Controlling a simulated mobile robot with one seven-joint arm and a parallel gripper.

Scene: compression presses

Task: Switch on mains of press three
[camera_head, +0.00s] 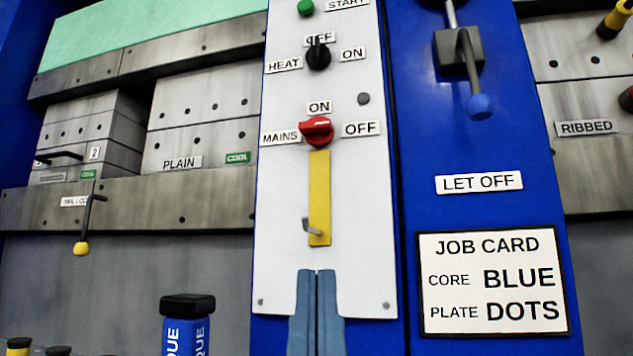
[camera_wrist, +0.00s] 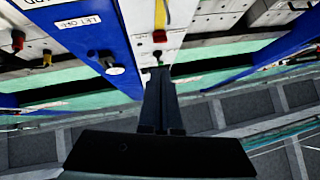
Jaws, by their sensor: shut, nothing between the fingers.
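The red MAINS knob (camera_head: 317,131) sits on a white control panel (camera_head: 280,220), with an ON label (camera_head: 319,107) above it and an OFF label (camera_head: 362,129) to its right. Its red body looks elongated left to right; which label it points to is hard to tell. My gripper (camera_head: 317,275) is shut and empty in front of the lower panel, below the knob and apart from it in the picture. In the wrist view, my shut gripper (camera_wrist: 160,72) points toward the panel, with the red knob (camera_wrist: 159,36) beyond the tips. No press number shows on this panel.
A yellow strip (camera_head: 320,180) with a small grey lever (camera_head: 311,227) lies below the knob. The black HEAT knob (camera_head: 318,57) is above. A yellow-tipped handle (camera_head: 82,247) hangs at left. A black-capped blue object (camera_head: 187,304) stands lower left.

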